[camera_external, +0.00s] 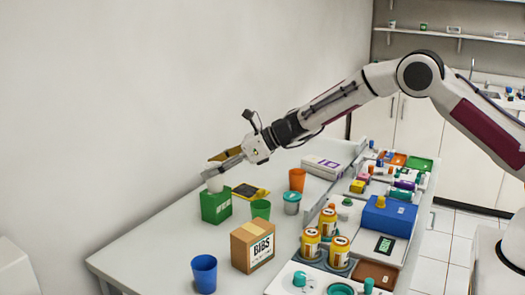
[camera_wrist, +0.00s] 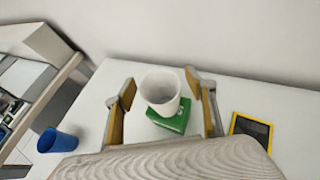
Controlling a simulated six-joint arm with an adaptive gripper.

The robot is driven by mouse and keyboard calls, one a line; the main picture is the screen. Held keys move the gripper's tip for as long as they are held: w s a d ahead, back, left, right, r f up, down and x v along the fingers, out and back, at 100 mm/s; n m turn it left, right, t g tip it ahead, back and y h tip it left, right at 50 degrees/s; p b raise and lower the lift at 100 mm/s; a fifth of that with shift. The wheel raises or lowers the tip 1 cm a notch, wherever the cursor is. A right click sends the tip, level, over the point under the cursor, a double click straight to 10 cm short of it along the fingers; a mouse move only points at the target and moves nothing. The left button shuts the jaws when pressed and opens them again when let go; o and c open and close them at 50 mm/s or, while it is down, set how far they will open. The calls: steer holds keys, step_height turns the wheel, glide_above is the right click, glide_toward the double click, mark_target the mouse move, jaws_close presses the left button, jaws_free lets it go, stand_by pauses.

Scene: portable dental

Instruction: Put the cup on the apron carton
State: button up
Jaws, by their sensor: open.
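A white cup (camera_external: 214,183) stands on top of a green carton (camera_external: 216,208) at the left of the table, and looks upright. In the wrist view the white cup (camera_wrist: 160,92) is over the green carton (camera_wrist: 173,122), between my spread fingers. My gripper (camera_external: 216,165) is open and pointed down at the cup, with a gap between cup and fingers on both sides in the wrist view (camera_wrist: 160,88). The green carton's label is too small to read, so I cannot tell if it is the apron carton. A brown carton marked BIBS (camera_external: 253,247) stands nearer the camera.
A blue cup (camera_external: 204,273), a green cup (camera_external: 260,209) and an orange cup (camera_external: 297,179) stand on the table. A yellow-edged dark pad (camera_wrist: 251,129) lies right of the green carton in the wrist view. Orange jars and a blue box (camera_external: 389,216) crowd the right side.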

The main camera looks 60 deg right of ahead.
steer(key=shift+r, duration=0.2)
steer(key=v, duration=1.2)
steer(key=shift+f, duration=0.15)
stand_by(0.5)
steer(key=s+a+r+n+g, duration=0.1)
steer(key=s+a+r+n, duration=0.1)
steer(key=s+r+n, duration=0.5)
steer(key=s+a+r+n+g, duration=0.1)
steer(key=s+a+n+g, duration=0.3)
steer(key=s, duration=0.6)
steer(key=s+a+r+n+t, duration=0.1)
steer(key=s+r+n, duration=0.45)
steer(key=s, duration=0.35)
steer(key=s+d+f+n+h, duration=0.1)
steer(key=s+d+n, duration=0.2)
steer(key=s, duration=0.5)
steer(key=s+d+f+n+g+h, duration=0.1)
steer(key=s+d+n, duration=0.3)
steer(key=s, duration=0.5)
steer(key=s+d+f+n+h, duration=0.3)
steer(key=s+d+n, duration=0.1)
steer(key=s+n, duration=0.3)
steer(key=shift+s+d, duration=0.2)
steer(key=shift+s, duration=0.65)
